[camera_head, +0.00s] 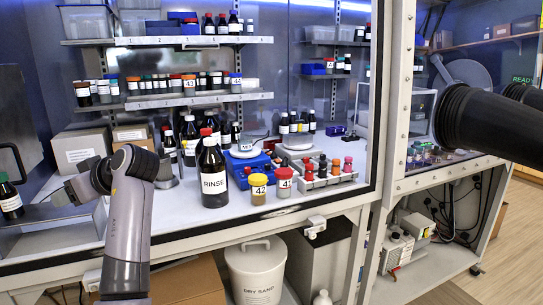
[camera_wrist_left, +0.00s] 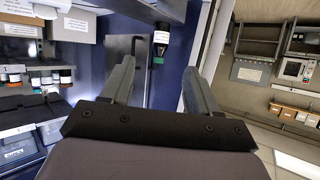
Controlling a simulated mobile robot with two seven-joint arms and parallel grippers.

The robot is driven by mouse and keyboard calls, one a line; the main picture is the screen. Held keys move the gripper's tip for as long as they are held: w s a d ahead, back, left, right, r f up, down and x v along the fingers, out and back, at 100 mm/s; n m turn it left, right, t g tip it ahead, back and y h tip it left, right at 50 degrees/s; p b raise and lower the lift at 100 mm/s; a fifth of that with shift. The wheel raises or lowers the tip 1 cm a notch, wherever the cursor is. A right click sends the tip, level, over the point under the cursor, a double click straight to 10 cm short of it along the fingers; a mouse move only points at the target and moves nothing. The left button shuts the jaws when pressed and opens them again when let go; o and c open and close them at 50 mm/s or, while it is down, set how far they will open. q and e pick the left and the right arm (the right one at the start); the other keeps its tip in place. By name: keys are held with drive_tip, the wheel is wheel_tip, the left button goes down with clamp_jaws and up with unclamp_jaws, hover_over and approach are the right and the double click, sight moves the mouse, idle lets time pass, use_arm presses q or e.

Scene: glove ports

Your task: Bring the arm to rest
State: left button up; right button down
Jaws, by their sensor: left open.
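My left arm (camera_head: 125,225) rises from the lower left in the head view and bends at the wrist over the bench's front left. My left gripper (camera_wrist_left: 159,66) shows in the left wrist view with its two fingers apart and nothing between them. Beyond the fingers stands a dark bottle (camera_wrist_left: 161,42) with a white label and green cap, upside down in that view. A dark bottle with a green cap (camera_head: 9,196) also stands at the far left in the head view, left of the wrist. My right gripper is not in view.
A large RINSE bottle (camera_head: 213,180), jars 42 (camera_head: 258,189) and 41 (camera_head: 284,184), and a rack (camera_head: 325,178) stand on the bench. Shelves (camera_head: 170,100) of bottles are behind. A cardboard box (camera_head: 82,148) is near my wrist. A black ribbed sleeve (camera_head: 485,122) juts in at right.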

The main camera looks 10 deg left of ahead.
use_arm(q)
drive_tip(key=s+d+f+m+t+h, duration=0.1)
drive_tip(key=s+d+f+m+h, duration=0.2)
drive_tip(key=f, duration=0.5)
drive_tip(key=s+d+f+m+t+h, duration=0.1)
drive_tip(key=s+d+f+m, duration=0.2)
drive_tip(key=f, duration=0.5)
drive_tip(key=s+d+f+m+t+h, duration=0.1)
drive_tip(key=s+f+m, duration=0.2)
drive_tip(key=s+f, duration=0.35)
drive_tip(key=s+d+f+m+g+h, duration=0.1)
drive_tip(key=s+d+f+m+h, duration=0.3)
drive_tip(key=s+d, duration=0.4)
drive_tip(key=s+d+f+m+g+h, duration=0.1)
drive_tip(key=s+d+f+m+h, duration=0.35)
drive_tip(key=s+d, duration=0.4)
drive_tip(key=w+f+t+h, duration=0.1)
drive_tip(key=w+f+t, duration=0.4)
drive_tip(key=f+t, duration=0.2)
wheel_tip(320, 180, down, 2)
drive_tip(key=shift+d+f+h, duration=0.2)
drive_tip(key=shift+d+h, duration=0.15)
drive_tip(key=shift+d, duration=0.05)
